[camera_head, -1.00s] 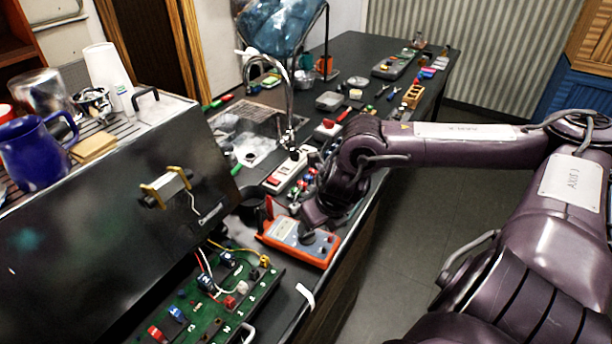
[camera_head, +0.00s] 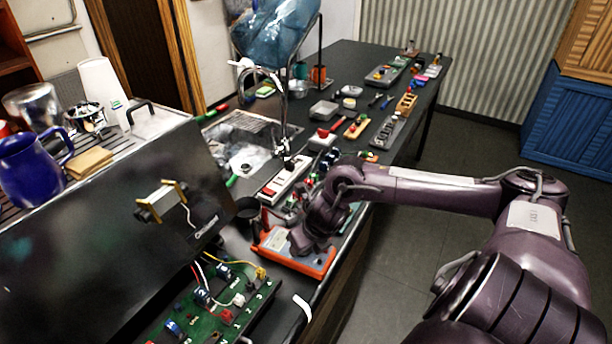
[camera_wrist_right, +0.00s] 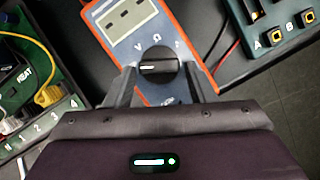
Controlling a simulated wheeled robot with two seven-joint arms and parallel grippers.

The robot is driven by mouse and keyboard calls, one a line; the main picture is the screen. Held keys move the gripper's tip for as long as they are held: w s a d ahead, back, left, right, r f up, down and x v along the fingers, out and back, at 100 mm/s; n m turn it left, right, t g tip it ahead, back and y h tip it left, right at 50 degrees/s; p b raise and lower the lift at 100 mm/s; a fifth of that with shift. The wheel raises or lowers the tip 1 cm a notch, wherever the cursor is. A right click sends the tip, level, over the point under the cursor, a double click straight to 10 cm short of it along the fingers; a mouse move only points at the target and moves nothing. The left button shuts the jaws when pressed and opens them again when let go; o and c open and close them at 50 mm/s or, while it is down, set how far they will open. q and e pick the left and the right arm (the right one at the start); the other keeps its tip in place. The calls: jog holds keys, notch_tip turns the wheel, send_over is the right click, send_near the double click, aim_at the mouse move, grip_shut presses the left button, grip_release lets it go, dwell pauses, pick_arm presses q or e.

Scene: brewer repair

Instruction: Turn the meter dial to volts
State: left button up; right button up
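The orange meter (camera_head: 318,264) lies on the dark bench in the head view, partly covered by my right wrist. The meter also shows in the right wrist view (camera_wrist_right: 125,25), with dashes on its grey display. Its round black dial (camera_wrist_right: 160,74) has a pale pointer mark towards the left. The letter V is printed up and left of the dial, and an ohm sign above it. My right gripper (camera_wrist_right: 161,80) is open, with one finger on each side of the dial. Narrow gaps seem to remain; contact is unclear. My left gripper is not in view.
A green terminal board (camera_head: 215,305) with wires lies left of the meter. A large black panel (camera_head: 90,240) stands behind it. Several small parts crowd the bench beyond; the floor (camera_head: 400,260) at right is clear.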

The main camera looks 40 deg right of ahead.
jog(key=c, duration=0.7)
jog(key=shift+o, duration=0.2)
jog(key=m+p, duration=0.2)
jog(key=shift+w+a+r+m+h+p, duration=0.1)
jog(key=shift+a+r+m+h+p, duration=0.2)
jog(key=shift+h, duration=0.1)
jog(key=m+p, duration=0.2)
jog(key=m+g+h+p, duration=0.1)
jog(key=p, duration=0.2)
jog(key=shift+w+a+m, duration=0.1)
jog(key=shift+a+m, duration=0.1)
jog(key=shift+m, duration=0.2)
jog(key=shift+w+f+m+g+h+p, duration=0.15)
jog(key=shift+m+h+p, duration=0.1)
jog(key=shift+m+p, duration=0.25)
jog(key=shift+f+m+g+h+p, duration=0.15)
jog(key=shift+m+h+p, duration=0.15)
jog(key=shift+m, duration=0.3)
jog(key=o, duration=1)
